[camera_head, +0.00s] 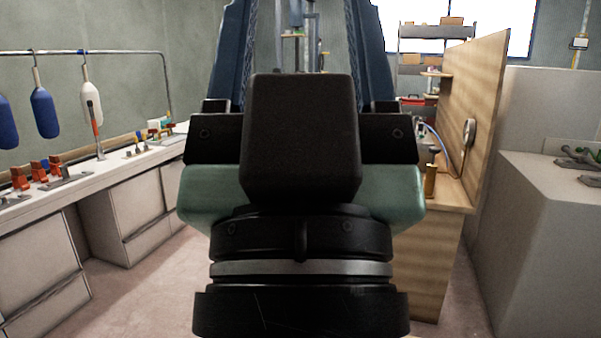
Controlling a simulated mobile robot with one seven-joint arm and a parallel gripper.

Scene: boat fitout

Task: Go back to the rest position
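My gripper (303,15) fills the middle of the head view, seen from behind. Its black wrist and green-grey housing are close to the camera. Two blue-grey fingers stand wide apart and run up past the top edge, so their tips are cut off. The background shows through the gap, and I see nothing held between the visible finger parts. The task names no other object.
At left, a white counter (60,207) holds orange-red fittings (38,172); blue (43,112) and white (92,105) fenders hang above. At right stand a wooden bench (440,255) with an upright panel (470,100) and a pale block (560,235). Floor (150,290) is clear at left.

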